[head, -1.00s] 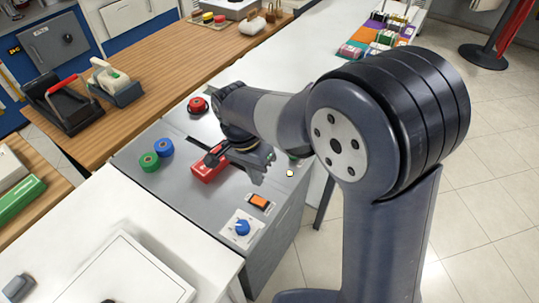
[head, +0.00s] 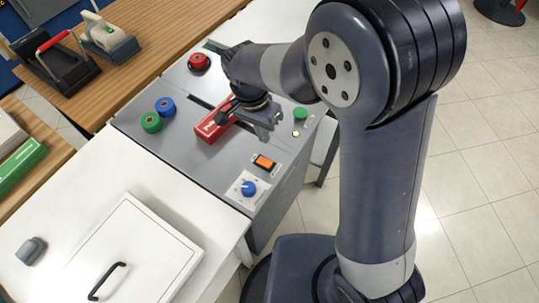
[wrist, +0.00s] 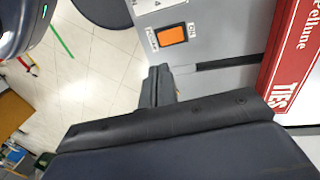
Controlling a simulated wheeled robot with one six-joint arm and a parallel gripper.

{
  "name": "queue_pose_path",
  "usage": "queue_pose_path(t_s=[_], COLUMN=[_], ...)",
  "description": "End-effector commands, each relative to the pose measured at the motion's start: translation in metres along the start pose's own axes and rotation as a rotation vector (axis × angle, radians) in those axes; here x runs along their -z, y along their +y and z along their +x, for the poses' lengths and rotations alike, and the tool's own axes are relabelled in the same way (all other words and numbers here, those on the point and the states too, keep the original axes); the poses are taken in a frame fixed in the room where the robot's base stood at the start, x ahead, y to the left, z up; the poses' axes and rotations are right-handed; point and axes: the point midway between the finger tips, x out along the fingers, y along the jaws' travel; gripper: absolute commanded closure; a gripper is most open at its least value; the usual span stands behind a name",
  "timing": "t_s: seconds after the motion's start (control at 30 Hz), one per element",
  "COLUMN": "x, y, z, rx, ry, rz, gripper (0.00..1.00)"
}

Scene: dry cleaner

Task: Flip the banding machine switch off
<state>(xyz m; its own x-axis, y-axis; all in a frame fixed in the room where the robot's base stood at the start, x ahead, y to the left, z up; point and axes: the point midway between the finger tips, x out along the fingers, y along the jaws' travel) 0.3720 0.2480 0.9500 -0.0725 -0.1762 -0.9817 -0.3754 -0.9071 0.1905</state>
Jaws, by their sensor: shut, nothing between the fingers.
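The banding machine (head: 190,150) is a grey console. Its orange rocker switch (head: 263,162) sits on the top near the right edge. My gripper (head: 266,135) is just beyond the switch in the head view, above the console. In the wrist view its fingers (wrist: 159,85) are shut, empty and a little below the switch, with a gap between them in the picture.
A blue knob (head: 249,188) is in front of the switch. A red box (head: 208,130), a small lit lamp (head: 296,133) and a green button (head: 299,113) are close to my gripper. A red button (head: 199,62) and two spools are farther off. Open floor lies right.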

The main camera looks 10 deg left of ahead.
Motion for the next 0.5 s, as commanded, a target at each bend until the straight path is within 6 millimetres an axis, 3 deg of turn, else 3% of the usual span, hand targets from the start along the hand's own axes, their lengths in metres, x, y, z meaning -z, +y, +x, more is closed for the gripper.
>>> queue_pose_path(t_s=[0.3,0.5], x=[-0.001,0.000], y=[0.002,0.001], z=[0.070,0.094], rx=[-0.005,-0.002], ry=[-0.003,-0.001], rz=[0.001,0.001], gripper=[1.00,1.00])
